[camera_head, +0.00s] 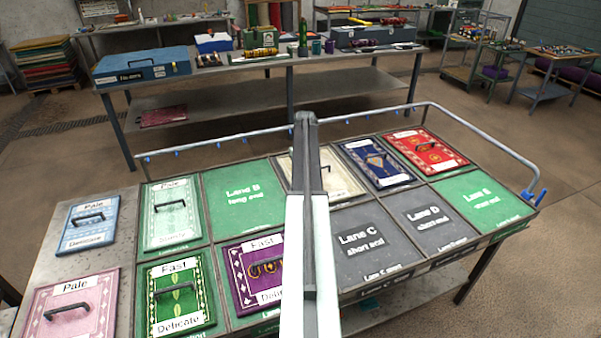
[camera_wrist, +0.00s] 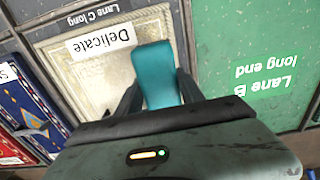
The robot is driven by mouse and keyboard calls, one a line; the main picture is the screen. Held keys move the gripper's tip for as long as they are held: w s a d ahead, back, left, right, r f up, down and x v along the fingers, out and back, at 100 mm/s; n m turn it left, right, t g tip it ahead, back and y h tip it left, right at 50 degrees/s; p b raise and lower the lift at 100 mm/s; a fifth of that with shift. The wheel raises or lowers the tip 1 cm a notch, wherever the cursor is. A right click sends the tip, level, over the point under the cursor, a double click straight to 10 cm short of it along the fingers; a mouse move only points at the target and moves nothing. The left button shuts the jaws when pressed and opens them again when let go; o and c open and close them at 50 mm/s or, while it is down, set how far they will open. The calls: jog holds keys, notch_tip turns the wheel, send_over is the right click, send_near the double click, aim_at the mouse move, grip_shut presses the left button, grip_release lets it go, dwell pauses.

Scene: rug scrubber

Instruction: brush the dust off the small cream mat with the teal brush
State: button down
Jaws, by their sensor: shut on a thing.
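The small cream mat (camera_wrist: 97,82) lies in a tray compartment, with a white "Delicate" label (camera_wrist: 100,42) on it. In the head view the mat (camera_head: 343,180) is partly hidden behind my arm. My gripper (camera_wrist: 159,90) is shut on the teal brush (camera_wrist: 154,72), one dark finger on each side of it. The brush is over the mat's side nearest the Lane B panel. I cannot tell whether it touches the mat. The mat looks mottled; I cannot pick out dust clearly. The head view does not show the brush.
The green Lane B panel (camera_wrist: 262,60) adjoins the mat. A blue mat (camera_wrist: 32,115) with a handle lies on its other side, and a red mat (camera_head: 427,152) beyond that. A metal rail (camera_head: 220,141) runs along the table's far edge. Dark Lane C (camera_head: 362,255) is bare.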

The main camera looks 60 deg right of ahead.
jog(key=shift+s+d+f+b, duration=0.1)
jog(key=shift+f+b, duration=2.2)
jog(key=shift+f, duration=0.1)
jog(key=shift+f, duration=0.1)
